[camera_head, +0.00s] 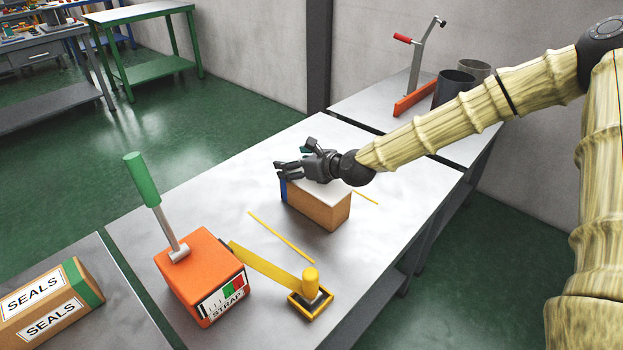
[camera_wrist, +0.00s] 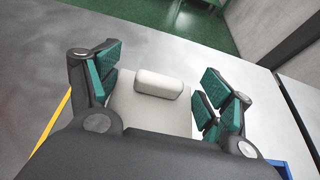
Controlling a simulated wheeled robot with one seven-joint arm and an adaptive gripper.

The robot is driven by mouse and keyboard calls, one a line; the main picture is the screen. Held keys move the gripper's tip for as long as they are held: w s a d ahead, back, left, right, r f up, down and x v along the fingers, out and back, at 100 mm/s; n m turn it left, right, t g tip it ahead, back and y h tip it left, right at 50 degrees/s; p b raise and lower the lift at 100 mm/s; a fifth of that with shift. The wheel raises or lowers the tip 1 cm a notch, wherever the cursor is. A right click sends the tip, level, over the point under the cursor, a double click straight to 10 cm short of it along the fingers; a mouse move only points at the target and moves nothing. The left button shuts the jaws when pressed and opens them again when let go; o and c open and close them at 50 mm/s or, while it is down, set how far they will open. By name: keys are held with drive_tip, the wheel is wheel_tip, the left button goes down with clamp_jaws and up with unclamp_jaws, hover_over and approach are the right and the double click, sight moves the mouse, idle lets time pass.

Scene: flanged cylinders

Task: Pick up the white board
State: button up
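A flat white surface, which appears to be the white board (camera_head: 332,189), lies on top of a brown box (camera_head: 318,208) in the middle of the table. In the wrist view the white board (camera_wrist: 150,115) has a raised, rounded white block (camera_wrist: 158,84) on it. My gripper (camera_head: 292,162) is above the box's far left part and hides some of it. In the wrist view my gripper (camera_wrist: 160,90) is open, its teal pads apart on either side of the white block. Nothing is visibly held; contact cannot be told.
Left of the box, a yellow strip (camera_head: 282,237) lies on the metal table (camera_head: 385,235). An orange strap box (camera_head: 203,278) with a green-handled lever and a yellow tool (camera_head: 311,294) stand at the front. A red-handled device (camera_head: 414,75) and dark cups (camera_head: 454,87) stand behind.

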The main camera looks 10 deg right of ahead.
drive_tip(key=shift+r, duration=0.15)
drive_tip(key=shift+r, duration=0.3)
drive_tip(key=r, duration=0.2)
drive_tip(key=shift+s+r, duration=0.25)
drive_tip(key=shift+r, duration=0.15)
drive_tip(key=s+a+r+b, duration=0.1)
drive_tip(key=s, duration=1.4)
drive_tip(key=shift+s+r, duration=0.2)
drive_tip(key=shift+s, duration=0.05)
